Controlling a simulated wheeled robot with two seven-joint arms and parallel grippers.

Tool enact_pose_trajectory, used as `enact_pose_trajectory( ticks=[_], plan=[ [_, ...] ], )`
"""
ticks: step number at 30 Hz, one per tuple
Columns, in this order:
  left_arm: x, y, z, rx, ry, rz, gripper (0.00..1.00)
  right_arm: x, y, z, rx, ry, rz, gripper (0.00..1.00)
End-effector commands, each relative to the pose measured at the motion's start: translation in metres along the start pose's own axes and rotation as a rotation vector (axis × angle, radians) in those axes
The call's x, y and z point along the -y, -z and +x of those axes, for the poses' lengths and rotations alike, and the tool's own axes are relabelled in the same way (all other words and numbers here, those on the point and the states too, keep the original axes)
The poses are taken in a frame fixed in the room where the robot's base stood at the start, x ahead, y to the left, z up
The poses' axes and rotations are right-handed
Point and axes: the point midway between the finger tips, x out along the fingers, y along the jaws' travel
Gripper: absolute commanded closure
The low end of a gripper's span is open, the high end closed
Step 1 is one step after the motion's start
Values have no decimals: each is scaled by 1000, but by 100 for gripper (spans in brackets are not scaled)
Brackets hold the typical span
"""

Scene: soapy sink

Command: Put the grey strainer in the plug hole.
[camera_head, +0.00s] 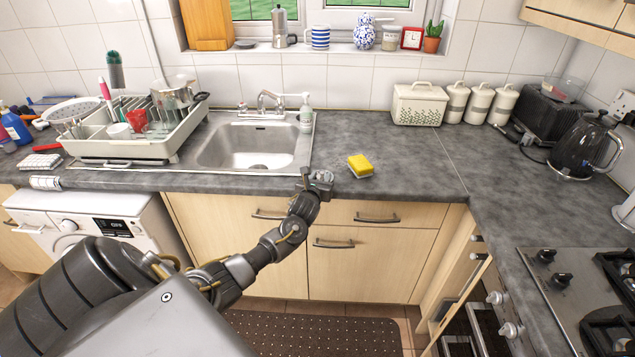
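The steel sink (245,147) is set in the worktop at the centre left, and its bowl is empty of dishes. A small whitish patch (258,166) shows on the bowl floor; I cannot make out the plug hole clearly. My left gripper (319,181) is at the worktop's front edge, right of the sink and left of the yellow sponge. A small grey rounded shape (325,175) shows at its fingertips; it may be the grey strainer, but it is too small to be sure. Whether the fingers are open or shut is unclear. My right gripper is not in view.
A yellow sponge (360,166) lies on the worktop right of the gripper. The tap (270,100) and a soap bottle (306,113) stand behind the sink. A loaded dish rack (140,140) is at its left. The worktop right of the sponge (415,165) is clear.

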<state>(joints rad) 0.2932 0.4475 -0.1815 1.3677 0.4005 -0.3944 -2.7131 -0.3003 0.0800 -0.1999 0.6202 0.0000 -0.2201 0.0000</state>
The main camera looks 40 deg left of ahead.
Motion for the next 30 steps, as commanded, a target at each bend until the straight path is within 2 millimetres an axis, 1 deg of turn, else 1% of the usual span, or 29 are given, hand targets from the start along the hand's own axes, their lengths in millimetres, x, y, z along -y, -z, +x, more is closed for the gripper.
enact_pose_trajectory(
  ticks=[2,5,12,15,18,21,24,30],
  plan=[
    [0,4,0,0,0,-4,65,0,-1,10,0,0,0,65],
    [0,2,-14,0,2,2,65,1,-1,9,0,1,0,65],
    [3,-1,-57,0,4,0,65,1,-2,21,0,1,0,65],
    [2,-2,-77,0,3,-1,65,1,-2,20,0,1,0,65],
    [2,-3,-92,0,3,-1,65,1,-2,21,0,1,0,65],
    [2,-4,-102,0,1,0,65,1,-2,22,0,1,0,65],
    [2,-4,-107,-1,0,-1,65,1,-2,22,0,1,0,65],
    [2,-4,-108,-1,-1,0,65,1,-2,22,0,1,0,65]
  ],
)
